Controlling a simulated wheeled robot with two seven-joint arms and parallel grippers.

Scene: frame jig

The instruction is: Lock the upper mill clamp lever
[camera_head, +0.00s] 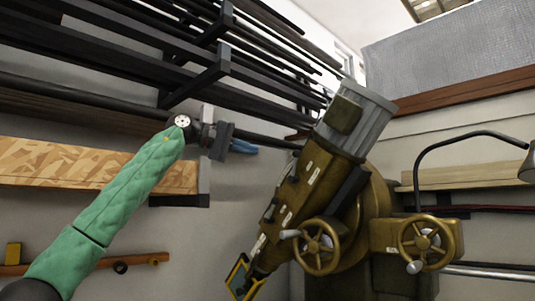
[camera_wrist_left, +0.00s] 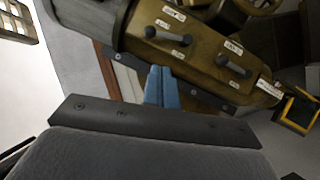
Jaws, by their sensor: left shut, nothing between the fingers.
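The brass-coloured mill head (camera_head: 300,195) stands tilted right of centre, with a grey motor housing (camera_head: 365,115) at its top. The upper mill clamp lever (camera_wrist_left: 168,33) is the one nearer the motor end; the lower lever (camera_wrist_left: 233,66) sits further right. My left gripper (camera_head: 246,147) has blue fingers, closed together and empty, left of the mill head and apart from it. The blue fingers also show in the left wrist view (camera_wrist_left: 160,82), below the upper lever in the picture. My right gripper is not in view.
A black rack (camera_head: 195,80) with long bars is above and behind my left arm. A chipboard panel (camera_head: 60,163) is on the left wall. Handwheels (camera_head: 319,246) stick out from the mill's lower part. A yellow-edged display (camera_head: 240,278) is at its lower end.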

